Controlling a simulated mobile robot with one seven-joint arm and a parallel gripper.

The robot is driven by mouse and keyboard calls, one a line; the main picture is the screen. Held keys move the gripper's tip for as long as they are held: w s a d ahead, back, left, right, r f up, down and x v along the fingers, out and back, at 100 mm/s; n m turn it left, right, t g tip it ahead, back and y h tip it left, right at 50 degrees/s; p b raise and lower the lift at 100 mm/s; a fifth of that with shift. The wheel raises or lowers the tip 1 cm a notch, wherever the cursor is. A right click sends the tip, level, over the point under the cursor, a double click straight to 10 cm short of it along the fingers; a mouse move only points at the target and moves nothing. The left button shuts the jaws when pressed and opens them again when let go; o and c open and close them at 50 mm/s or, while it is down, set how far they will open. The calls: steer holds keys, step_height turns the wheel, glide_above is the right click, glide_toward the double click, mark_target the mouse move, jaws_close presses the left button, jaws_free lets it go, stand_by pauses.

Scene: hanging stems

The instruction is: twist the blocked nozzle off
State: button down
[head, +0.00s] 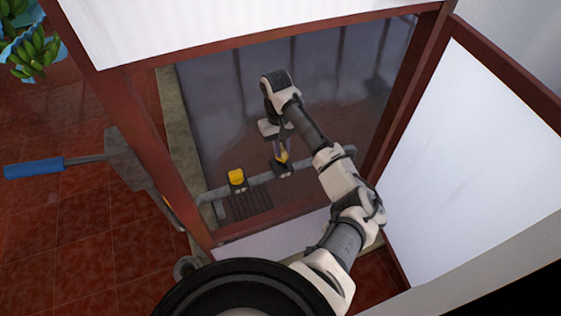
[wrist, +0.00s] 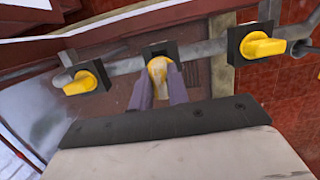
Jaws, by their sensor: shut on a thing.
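Several yellow nozzles on black square mounts sit along a grey pipe (wrist: 125,66) in the wrist view. The middle nozzle (wrist: 157,70) has a pale, whitish face and is between the two purple-grey fingers of my gripper (wrist: 159,84), which is shut on it. The left nozzle (wrist: 80,83) and the right nozzle (wrist: 264,46) are plain yellow and apart from the fingers. In the head view my gripper (head: 282,151) reaches down to the pipe, and one free nozzle (head: 237,178) shows to its left. The other free nozzle is hidden there, apparently behind my arm.
A red-brown frame (head: 145,140) with white panels surrounds the bay. A dark slatted drain (head: 248,203) lies below the pipe. A blue-handled tool (head: 50,166) is outside at left, and green bananas (head: 35,52) hang at top left. Red tile floor is open at left.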

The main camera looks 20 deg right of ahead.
stand_by(0.3)
steer(key=shift+r, duration=2.5)
